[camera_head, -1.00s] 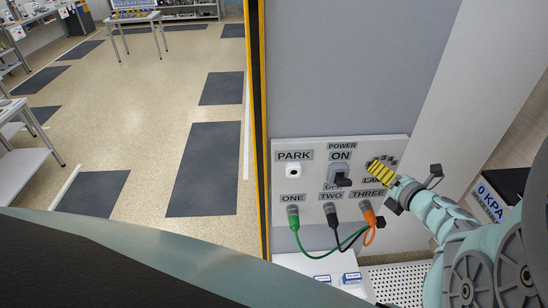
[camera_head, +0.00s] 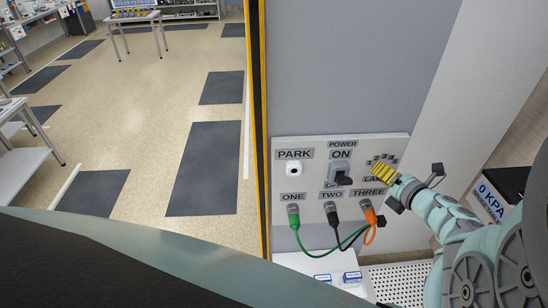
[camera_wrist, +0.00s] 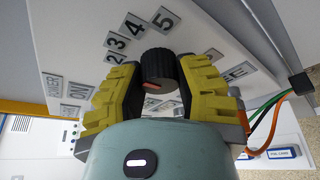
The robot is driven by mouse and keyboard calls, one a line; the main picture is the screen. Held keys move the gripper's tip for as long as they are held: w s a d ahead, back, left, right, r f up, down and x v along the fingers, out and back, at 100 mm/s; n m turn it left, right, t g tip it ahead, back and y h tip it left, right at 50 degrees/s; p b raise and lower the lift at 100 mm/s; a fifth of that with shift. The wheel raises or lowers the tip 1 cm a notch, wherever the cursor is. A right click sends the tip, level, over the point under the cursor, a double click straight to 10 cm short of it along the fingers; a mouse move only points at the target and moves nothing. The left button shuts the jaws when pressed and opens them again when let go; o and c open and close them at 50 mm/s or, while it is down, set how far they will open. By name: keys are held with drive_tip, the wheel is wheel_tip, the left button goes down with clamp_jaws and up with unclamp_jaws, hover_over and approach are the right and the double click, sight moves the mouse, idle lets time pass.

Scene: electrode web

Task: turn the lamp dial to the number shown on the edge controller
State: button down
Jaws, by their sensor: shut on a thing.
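The lamp dial (camera_wrist: 160,66) is a dark ribbed knob with a red mark, in the middle of the wrist view. My gripper (camera_wrist: 158,76) is shut on it, with one yellow ribbed finger on each side. Number plates 2, 3, 4 and 5 (camera_wrist: 163,18) fan around the dial. I cannot tell which number the red mark points to. In the head view, my gripper (camera_head: 383,174) is at the right of the white control panel (camera_head: 312,214) and hides the dial. I cannot make out the edge controller or its number.
Left of my gripper are the POWER switch (camera_head: 340,177) and the PARK button (camera_head: 294,169). Below it, green, black and orange cables (camera_head: 369,236) plug into sockets ONE, TWO and THREE and hang close by. A 0 KPA sign (camera_head: 489,200) is at the right.

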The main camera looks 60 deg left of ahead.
drive_tip(key=shift+a+f+b, duration=0.1)
drive_tip(key=shift+f+b, duration=0.1)
drive_tip(key=shift+b, duration=0.2)
drive_tip(key=m+b, duration=0.1)
drive_tip(key=b, duration=0.2)
drive_tip(key=shift+f+y+b, duration=0.3)
drive_tip(key=shift+b, duration=0.1)
drive_tip(key=m+b, duration=0.1)
drive_tip(key=b, duration=0.2)
drive_tip(key=shift+r+g+y, duration=0.15)
drive_tip(key=shift+g+y, duration=0.25)
drive_tip(key=m+b, duration=0.2)
drive_tip(key=m+y+b, duration=0.1)
drive_tip(key=m, duration=0.1)
drive_tip(key=shift+r+y+b, duration=0.1)
drive_tip(key=shift+y+b, duration=0.2)
drive_tip(key=shift+b, duration=0.1)
drive_tip(key=shift+r+m+y+b, duration=0.15)
drive_tip(key=shift+m+y+b, duration=0.65)
drive_tip(key=shift+m, duration=1.3)
drive_tip(key=c, duration=0.6)
unclamp_jaws()
drive_tip(key=shift+r, duration=0.1)
